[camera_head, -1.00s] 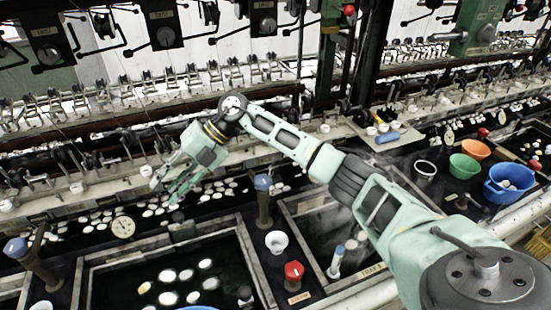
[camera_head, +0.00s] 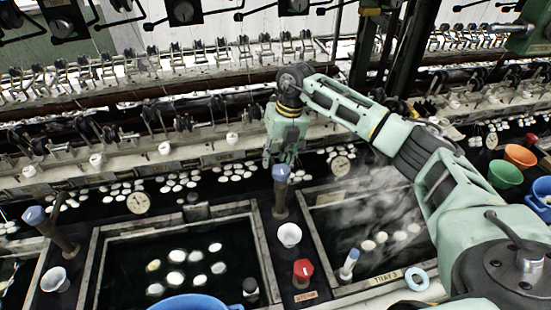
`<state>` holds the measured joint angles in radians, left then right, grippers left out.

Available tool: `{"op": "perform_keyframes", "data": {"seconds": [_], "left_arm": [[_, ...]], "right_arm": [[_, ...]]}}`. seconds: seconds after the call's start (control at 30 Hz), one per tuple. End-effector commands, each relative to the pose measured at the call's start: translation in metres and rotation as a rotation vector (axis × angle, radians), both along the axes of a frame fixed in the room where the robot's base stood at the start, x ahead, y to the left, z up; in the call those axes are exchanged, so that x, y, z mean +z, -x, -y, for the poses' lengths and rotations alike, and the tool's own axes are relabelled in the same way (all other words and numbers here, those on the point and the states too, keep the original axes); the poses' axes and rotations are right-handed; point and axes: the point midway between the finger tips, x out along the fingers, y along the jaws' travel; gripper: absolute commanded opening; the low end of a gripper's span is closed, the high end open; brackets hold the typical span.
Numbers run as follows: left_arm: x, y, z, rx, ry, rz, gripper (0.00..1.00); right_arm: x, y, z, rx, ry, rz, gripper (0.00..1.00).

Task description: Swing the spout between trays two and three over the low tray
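The spout between trays two and three is a brown post with a blue cap (camera_head: 281,190), upright on the dark divider. Tray two (camera_head: 95,262) is on its left, with dark water and several white cocoons. Tray three (camera_head: 308,222), labelled, is on its right, with steam and a few cocoons. I cannot tell for certain which water level is low. My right gripper (camera_head: 279,162) points down just above and behind the blue cap, its fingers apart; contact with the cap cannot be made out. My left gripper is not in view.
A white cup (camera_head: 289,235) and a red knob (camera_head: 303,270) stand on the divider before the spout. A blue-topped bottle (camera_head: 349,264) stands at tray three's near left corner. A blue bowl (camera_head: 195,303) is at the bottom edge. The reeling bench (camera_head: 200,150) runs behind.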

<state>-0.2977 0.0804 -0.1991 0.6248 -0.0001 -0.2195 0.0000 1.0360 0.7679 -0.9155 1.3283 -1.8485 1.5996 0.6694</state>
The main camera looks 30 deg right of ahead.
Motion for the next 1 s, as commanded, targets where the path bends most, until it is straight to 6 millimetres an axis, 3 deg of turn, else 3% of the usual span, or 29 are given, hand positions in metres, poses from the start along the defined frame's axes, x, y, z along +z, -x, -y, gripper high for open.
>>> {"op": "perform_keyframes", "data": {"seconds": [0.13,0.43,0.8,1.0], "left_arm": [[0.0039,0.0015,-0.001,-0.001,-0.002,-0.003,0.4],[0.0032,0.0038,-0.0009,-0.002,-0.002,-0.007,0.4],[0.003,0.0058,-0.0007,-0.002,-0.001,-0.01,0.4],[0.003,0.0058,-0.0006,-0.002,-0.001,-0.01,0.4]], "right_arm": [[-0.0112,-0.0002,-0.0021,0.0,0.0,-0.001,0.32],[-0.0142,-0.0007,-0.0027,0.0,-0.001,0.001,0.31],[-0.0139,-0.0007,-0.0028,0.0,-0.001,0.0,0.0],[-0.0138,-0.0007,-0.0028,0.0,-0.001,0.0,0.0]]}}
